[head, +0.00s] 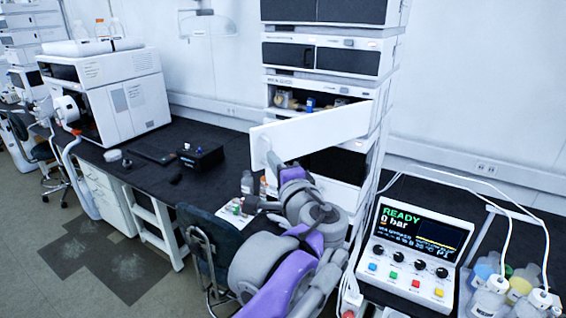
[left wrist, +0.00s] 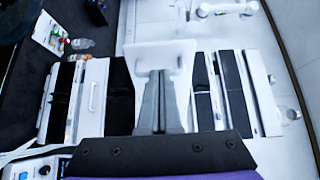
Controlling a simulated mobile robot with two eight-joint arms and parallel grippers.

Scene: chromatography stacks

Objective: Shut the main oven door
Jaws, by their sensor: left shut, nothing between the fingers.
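The white oven door (head: 325,127) stands open from the instrument stack, swung out toward the left of the head view. Its right end meets the stack and its free end is at the left. Part of the oven's inside (head: 318,102), with a small blue part, shows above the door. My left gripper (head: 272,160) is shut and empty at the door's free end. In the left wrist view its grey fingers (left wrist: 159,75) lie together, with the white door panel (left wrist: 160,52) directly beyond the tips. I cannot tell whether they touch it. My right gripper is not in view.
The black bench (head: 140,180) carries a white instrument (head: 115,95), a black box (head: 201,156) and small bottles (head: 247,182) near my arm. A control box (head: 415,255) reading READY and several bottles stand at front right. A chair (head: 210,235) stands before the bench.

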